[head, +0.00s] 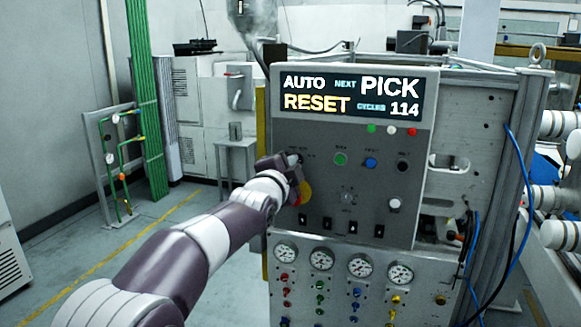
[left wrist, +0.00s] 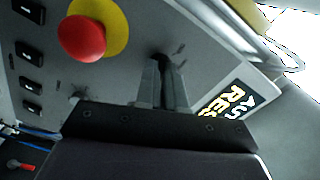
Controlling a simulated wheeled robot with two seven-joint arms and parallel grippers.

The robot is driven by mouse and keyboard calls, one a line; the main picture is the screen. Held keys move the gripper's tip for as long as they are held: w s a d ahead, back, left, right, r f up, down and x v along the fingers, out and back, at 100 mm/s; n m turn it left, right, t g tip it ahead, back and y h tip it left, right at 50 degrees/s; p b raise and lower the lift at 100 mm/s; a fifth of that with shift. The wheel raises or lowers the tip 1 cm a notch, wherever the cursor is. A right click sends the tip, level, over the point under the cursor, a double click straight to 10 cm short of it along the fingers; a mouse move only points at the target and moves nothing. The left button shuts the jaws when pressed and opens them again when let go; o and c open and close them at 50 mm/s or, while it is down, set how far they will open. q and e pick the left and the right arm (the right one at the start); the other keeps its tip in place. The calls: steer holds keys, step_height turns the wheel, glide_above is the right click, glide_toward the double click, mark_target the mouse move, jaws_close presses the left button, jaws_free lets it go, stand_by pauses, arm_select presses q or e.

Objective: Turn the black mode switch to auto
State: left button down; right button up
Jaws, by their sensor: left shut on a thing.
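The grey control panel (head: 325,215) faces me in the head view. Its display (head: 350,97) reads AUTO in white at the left, RESET in yellow and PICK in white. My left gripper (head: 296,160) is at the panel's upper left, below the display. In the left wrist view my left gripper (left wrist: 163,70) has its fingers closed around the black mode switch (left wrist: 162,57). The fingers cover most of the switch, so its pointing direction is hard to read. In the head view the switch is hidden behind the gripper. My right gripper is not in view.
A red emergency stop button (left wrist: 82,38) on a yellow disc sits close beside the switch. Green (head: 340,159), blue (head: 371,163) and black (head: 402,166) buttons lie to the right. Pressure gauges (head: 322,258) and coloured knobs are below. Open floor lies to the left.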

arm_select(q)
steer(key=c, duration=1.2)
jaws_free()
steer(key=shift+r, duration=0.25)
steer(key=shift+c, duration=0.2)
steer(key=shift+f, duration=0.1)
steer(key=b+v, duration=0.4)
steer(key=v, duration=0.8)
steer(key=shift+s, duration=0.35)
steer(key=shift+a, duration=0.1)
